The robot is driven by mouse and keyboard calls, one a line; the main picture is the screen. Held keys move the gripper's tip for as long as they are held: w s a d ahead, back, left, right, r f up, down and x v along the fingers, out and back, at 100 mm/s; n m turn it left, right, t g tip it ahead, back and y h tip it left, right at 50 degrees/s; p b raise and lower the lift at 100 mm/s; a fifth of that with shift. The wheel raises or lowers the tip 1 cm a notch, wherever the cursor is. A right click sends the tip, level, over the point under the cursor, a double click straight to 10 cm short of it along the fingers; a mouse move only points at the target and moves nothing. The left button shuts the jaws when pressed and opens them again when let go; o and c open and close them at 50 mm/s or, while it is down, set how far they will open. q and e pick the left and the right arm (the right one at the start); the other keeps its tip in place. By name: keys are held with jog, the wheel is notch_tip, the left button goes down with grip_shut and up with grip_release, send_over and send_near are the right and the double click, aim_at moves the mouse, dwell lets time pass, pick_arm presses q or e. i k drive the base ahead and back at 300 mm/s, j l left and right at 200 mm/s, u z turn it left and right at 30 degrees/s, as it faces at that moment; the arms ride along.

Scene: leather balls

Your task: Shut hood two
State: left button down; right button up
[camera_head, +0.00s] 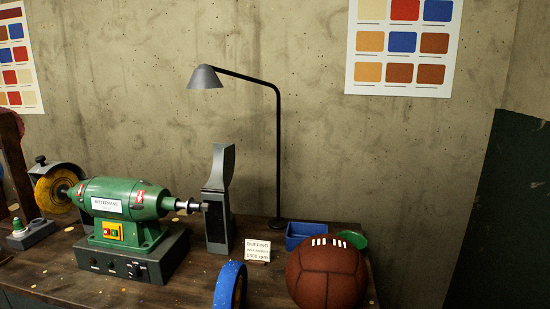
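A green buffing machine (122,203) stands on a dark grey base on the bench, with shafts out to both sides. To its right a dark grey upright hood-like part (219,205) stands at the shaft's end, its upper piece pointing up. At the left shaft a yellow wheel (55,188) shows with a dark grey fitting (41,160) at its top left. No number marking a hood is legible. Neither of my grippers is in view.
A brown leather ball (326,275) and a blue wheel (230,287) are at the bench's front. A sign (257,250), a blue box (300,235) and a black lamp (278,150) stand behind. A dark panel (505,215) rises at right.

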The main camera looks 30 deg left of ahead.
aim_at(220, 166)
jog(key=j+z, duration=0.4)
jog(key=k+j+z, duration=0.1)
jog(key=j+z, duration=0.25)
jog(key=k+j+z, duration=0.1)
jog(key=j+z, duration=0.3)
